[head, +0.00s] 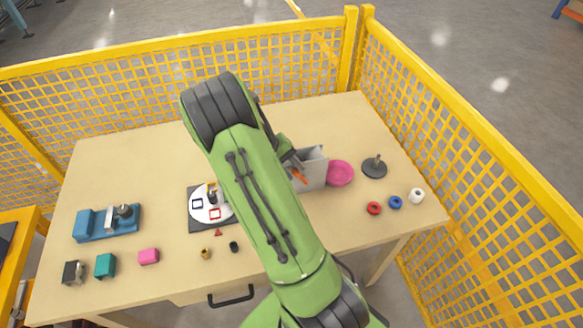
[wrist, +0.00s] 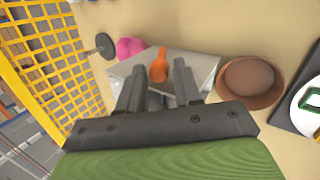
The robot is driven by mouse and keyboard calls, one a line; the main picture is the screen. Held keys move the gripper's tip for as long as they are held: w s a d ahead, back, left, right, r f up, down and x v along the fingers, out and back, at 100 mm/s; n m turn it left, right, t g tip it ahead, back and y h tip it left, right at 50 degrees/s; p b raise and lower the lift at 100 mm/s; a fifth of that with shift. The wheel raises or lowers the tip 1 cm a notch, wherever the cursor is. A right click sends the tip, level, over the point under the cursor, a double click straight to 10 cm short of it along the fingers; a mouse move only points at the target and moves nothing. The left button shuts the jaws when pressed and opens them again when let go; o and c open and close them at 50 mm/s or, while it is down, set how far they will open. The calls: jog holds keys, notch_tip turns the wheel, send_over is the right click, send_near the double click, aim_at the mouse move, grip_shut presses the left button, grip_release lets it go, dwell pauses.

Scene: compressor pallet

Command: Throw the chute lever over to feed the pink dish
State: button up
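The grey chute (head: 314,168) stands on the table, and it also shows in the wrist view (wrist: 204,68). Its orange lever (head: 299,175) also shows in the wrist view (wrist: 158,66); which way it is thrown I cannot tell. The pink dish (head: 341,173) sits beside the chute's right side in the head view and shows partly behind it in the wrist view (wrist: 130,47). A brown dish (wrist: 250,80) is on the chute's other side, hidden by my arm in the head view. My gripper (wrist: 160,70) is open, with the lever showing between its fingers; contact is unclear.
A dark disc with a post (head: 374,167) stands right of the pink dish. Red (head: 374,208), blue (head: 396,202) and white (head: 417,195) rings lie nearer the front. A white round plate (head: 209,204) lies left of my arm. Yellow mesh fencing (head: 470,150) borders the table.

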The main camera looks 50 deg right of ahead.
jog(key=p+v, duration=0.3)
jog(key=v, duration=1.2)
jog(key=shift+w+r+p, duration=0.15)
jog(key=shift+r+p, duration=0.15)
jog(key=shift+p, duration=0.05)
jog(key=shift+a, duration=0.15)
